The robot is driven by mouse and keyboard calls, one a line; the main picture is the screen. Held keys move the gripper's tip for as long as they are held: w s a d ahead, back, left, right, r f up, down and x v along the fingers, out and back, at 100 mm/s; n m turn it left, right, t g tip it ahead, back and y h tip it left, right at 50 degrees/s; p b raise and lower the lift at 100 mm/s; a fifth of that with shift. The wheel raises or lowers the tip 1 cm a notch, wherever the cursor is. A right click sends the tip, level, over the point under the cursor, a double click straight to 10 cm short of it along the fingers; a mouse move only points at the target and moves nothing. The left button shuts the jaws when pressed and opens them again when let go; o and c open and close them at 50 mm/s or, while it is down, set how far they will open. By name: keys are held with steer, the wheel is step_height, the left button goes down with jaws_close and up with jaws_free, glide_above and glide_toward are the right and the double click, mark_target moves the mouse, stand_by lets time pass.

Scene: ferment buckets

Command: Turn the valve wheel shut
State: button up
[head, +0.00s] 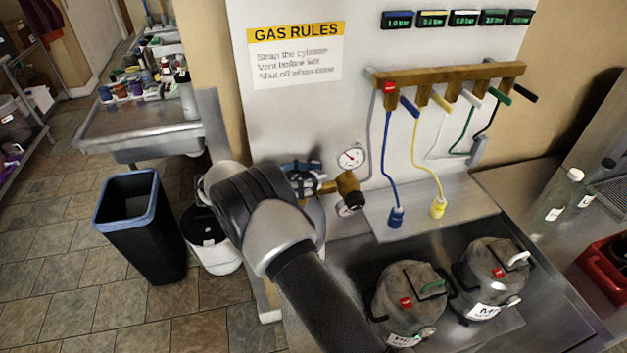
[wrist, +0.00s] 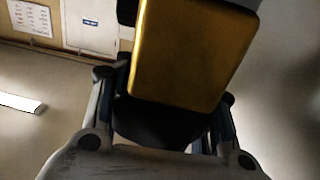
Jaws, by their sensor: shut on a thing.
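My gripper (head: 303,177) is at the gas cylinder's top, left of the brass regulator (head: 345,186) with its round white gauge (head: 352,158). The valve wheel is largely hidden behind my gripper and arm in the head view. In the wrist view my gripper (wrist: 165,105) has one finger on each side of a dark round part (wrist: 160,122), which appears to be the valve wheel, and is shut on it. A yellow-brass block (wrist: 190,50) fills the middle just beyond it. How far the wheel is turned cannot be seen.
A brass manifold (head: 450,74) with several coloured levers and hoses hangs on the wall panel at right. Two grey kegs (head: 410,292) (head: 494,266) stand in front. A black bin (head: 142,235) and a white bucket (head: 212,245) stand at left. Open floor lies further left.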

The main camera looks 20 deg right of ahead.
steer(key=shift+s+a+m+g, duration=0.15)
steer(key=shift+m+g, duration=0.25)
steer(key=shift+g, duration=0.3)
steer(key=o, duration=1.1)
steer(key=shift+a, duration=0.1)
step_height(320, 180, up, 10)
